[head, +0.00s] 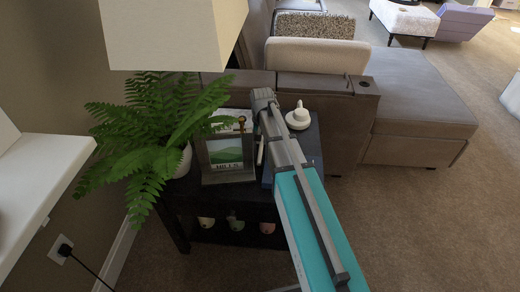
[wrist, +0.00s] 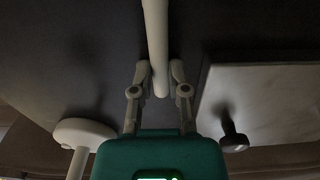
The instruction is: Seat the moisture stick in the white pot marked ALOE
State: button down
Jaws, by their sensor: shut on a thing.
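In the wrist view my gripper (wrist: 159,82) is shut on a smooth white rod (wrist: 156,40), which looks like the moisture stick. The rod runs up out of the top of the picture, with its near end between the fingers. In the head view a thin white upright piece (head: 260,151) beside my arm may be the same stick; my fingers are hidden there. Several small pots sit on the lower shelf: a whitish one (head: 206,222), a greenish one (head: 236,224) and a pink one (head: 267,228). I cannot read any ALOE mark.
The dark side table (head: 232,200) holds a fern (head: 150,125), a picture frame (head: 226,152) and a white rounded object (head: 298,119). A lampshade (head: 170,35) hangs above. A sofa (head: 420,105) stands behind. A dark knob (wrist: 233,141) shows in the wrist view. Carpet at right is clear.

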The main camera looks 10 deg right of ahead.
jog(key=shift+r, duration=0.15)
notch_tip(320, 180, up, 2)
jog(key=shift+r+p, duration=0.1)
jog(key=shift+p, duration=1.1)
jog(key=s+r+p, duration=1)
jog(key=s, duration=0.4)
jog(key=shift+a+r+p, duration=0.25)
jog(key=shift+p, duration=0.05)
notch_tip(320, 180, up, 21)
jog(key=p, duration=2.1)
jog(key=shift+s, duration=0.15)
